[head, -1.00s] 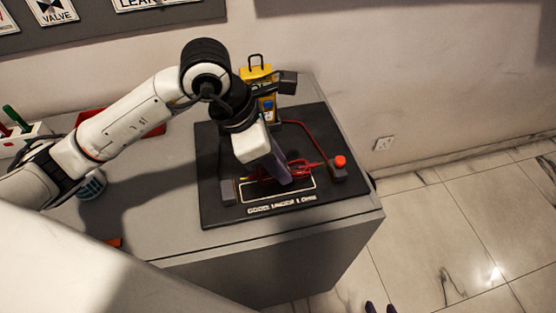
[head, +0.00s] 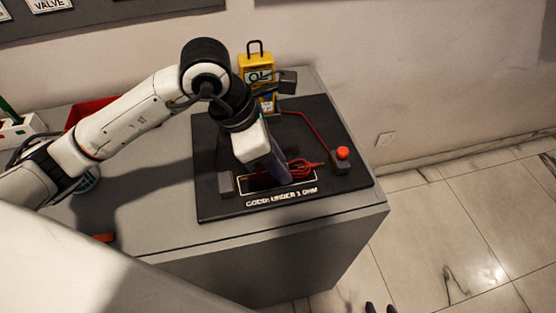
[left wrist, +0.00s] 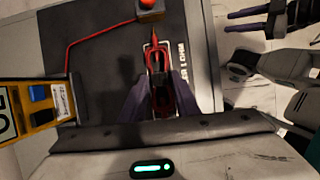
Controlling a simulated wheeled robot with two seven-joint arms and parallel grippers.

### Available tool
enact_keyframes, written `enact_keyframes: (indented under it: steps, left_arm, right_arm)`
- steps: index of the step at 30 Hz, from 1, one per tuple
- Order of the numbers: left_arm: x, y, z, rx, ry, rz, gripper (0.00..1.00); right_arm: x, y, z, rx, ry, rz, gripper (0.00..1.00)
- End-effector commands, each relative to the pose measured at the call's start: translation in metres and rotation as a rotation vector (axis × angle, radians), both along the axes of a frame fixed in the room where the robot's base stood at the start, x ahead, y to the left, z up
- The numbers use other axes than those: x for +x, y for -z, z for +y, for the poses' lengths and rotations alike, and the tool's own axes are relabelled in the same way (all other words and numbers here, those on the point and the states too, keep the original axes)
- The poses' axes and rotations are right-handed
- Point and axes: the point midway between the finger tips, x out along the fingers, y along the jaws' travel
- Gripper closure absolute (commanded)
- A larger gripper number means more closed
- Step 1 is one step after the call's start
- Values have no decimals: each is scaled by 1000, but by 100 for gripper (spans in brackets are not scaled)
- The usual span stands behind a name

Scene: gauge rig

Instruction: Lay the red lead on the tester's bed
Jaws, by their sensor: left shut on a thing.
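The red lead (head: 303,169) is a bundled coil with a pointed tip. It is at the white-outlined bed (head: 302,188) of the dark tester board (head: 211,205); I cannot tell whether it touches the board. My left gripper (head: 281,178) is shut on the lead from above. In the left wrist view the lead (left wrist: 163,104) is between the purple fingers of this gripper (left wrist: 160,98). The fingers hide part of the lead and bed in the head view.
A yellow meter (head: 258,76) reading OL stands at the board's back. A red wire (head: 313,129) runs from it to a block with a red button (head: 342,153). A grey block (head: 226,183) stands left of the bed. A red tray (head: 88,108) lies behind my left arm.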

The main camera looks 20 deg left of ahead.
Motion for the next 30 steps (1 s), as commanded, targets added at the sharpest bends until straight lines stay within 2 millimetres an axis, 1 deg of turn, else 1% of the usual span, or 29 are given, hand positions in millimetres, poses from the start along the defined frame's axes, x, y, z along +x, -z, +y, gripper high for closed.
enact_keyframes:
  steps: [1, 7, 16, 17, 18, 20, 21, 26, 27, 30]
  left_arm:
    - [0, 3, 0, 0, 0, 0, 94]
    - [0, 8, 0, 0, 0, 0, 94]
    - [0, 8, 0, 0, 0, 0, 94]
    - [0, 8, 0, 0, 0, 0, 68]
    - [0, 8, 0, 0, 0, 0, 62]
    - [0, 8, 0, 0, 0, 0, 51]
    - [0, 8, 0, 0, 0, 0, 50]
    - [0, 8, 0, 0, 0, 0, 50]
    - [0, 9, 0, 1, 0, 1, 46]
    - [0, 9, 0, 1, 0, 1, 31]
  right_arm:
    - [0, 3, 0, 0, 0, 0, 69]
    - [0, 9, 0, 0, 0, 0, 69]
    - [0, 9, 0, 0, 0, 0, 69]
    - [0, 9, 0, 0, 0, 1, 69]
    - [0, 9, 0, 0, 0, 1, 69]
    - [0, 9, 0, 0, 0, 0, 69]
    - [0, 9, 0, 0, 0, 0, 69]
    - [0, 9, 0, 0, 0, 0, 69]
    - [0, 9, 0, 0, 0, 0, 69]
    - [0, 9, 0, 0, 0, 0, 69]
